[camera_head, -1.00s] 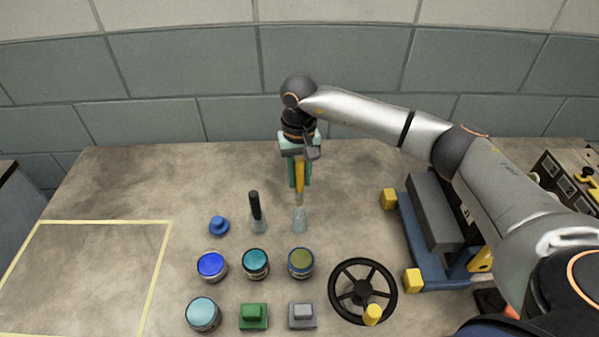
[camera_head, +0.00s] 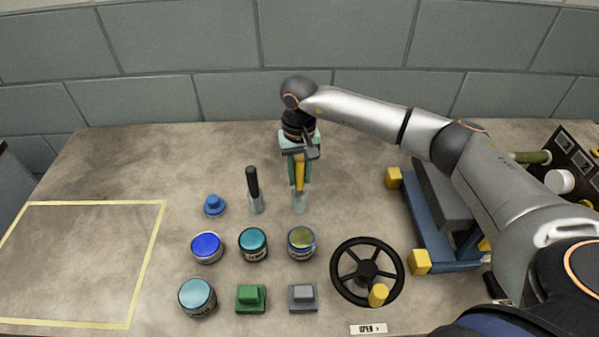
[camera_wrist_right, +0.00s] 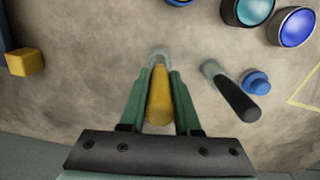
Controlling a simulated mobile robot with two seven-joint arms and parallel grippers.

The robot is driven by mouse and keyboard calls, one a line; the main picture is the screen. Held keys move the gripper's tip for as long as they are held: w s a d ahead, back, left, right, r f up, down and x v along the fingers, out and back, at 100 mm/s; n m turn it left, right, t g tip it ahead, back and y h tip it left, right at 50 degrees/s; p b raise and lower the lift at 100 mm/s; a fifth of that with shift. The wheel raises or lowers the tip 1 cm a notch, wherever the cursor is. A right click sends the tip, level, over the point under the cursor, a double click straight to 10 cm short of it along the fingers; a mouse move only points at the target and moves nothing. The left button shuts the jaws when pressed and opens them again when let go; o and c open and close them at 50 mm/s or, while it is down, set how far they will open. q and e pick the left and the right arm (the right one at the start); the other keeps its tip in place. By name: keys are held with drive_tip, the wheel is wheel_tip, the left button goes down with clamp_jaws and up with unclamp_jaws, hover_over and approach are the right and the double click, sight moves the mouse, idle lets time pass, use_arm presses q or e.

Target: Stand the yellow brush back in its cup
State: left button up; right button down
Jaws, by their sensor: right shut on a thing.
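The yellow brush (camera_head: 299,172) is upright in my right gripper (camera_head: 299,183), whose green fingers are shut on its handle. In the right wrist view the yellow handle (camera_wrist_right: 159,98) lies between the fingers of the right gripper (camera_wrist_right: 160,82). A clear cup (camera_head: 299,203) is directly below, and the brush's lower end shows at or inside it; how deep I cannot tell. The cup's rim also shows past the fingertips in the right wrist view (camera_wrist_right: 160,54). My left gripper is not in view.
A black-handled brush (camera_head: 252,183) stands in another clear cup just left. Several paint jars (camera_head: 253,243), a blue knob-like piece (camera_head: 214,205), green and grey blocks (camera_head: 250,297) and a black handwheel (camera_head: 367,271) are nearer. A blue frame (camera_head: 428,225) stands right. The yellow-taped area (camera_head: 150,262) is empty.

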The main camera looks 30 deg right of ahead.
drive_tip(key=shift+f, duration=0.15)
drive_tip(key=c, duration=0.8)
unclamp_jaws()
drive_tip(key=shift+c, duration=0.2)
drive_tip(key=o, duration=0.3)
drive_tip(key=shift+r, duration=0.2)
drive_tip(key=r, duration=1.2)
drive_tip(key=shift+w, duration=0.2)
drive_tip(key=shift+s, duration=0.1)
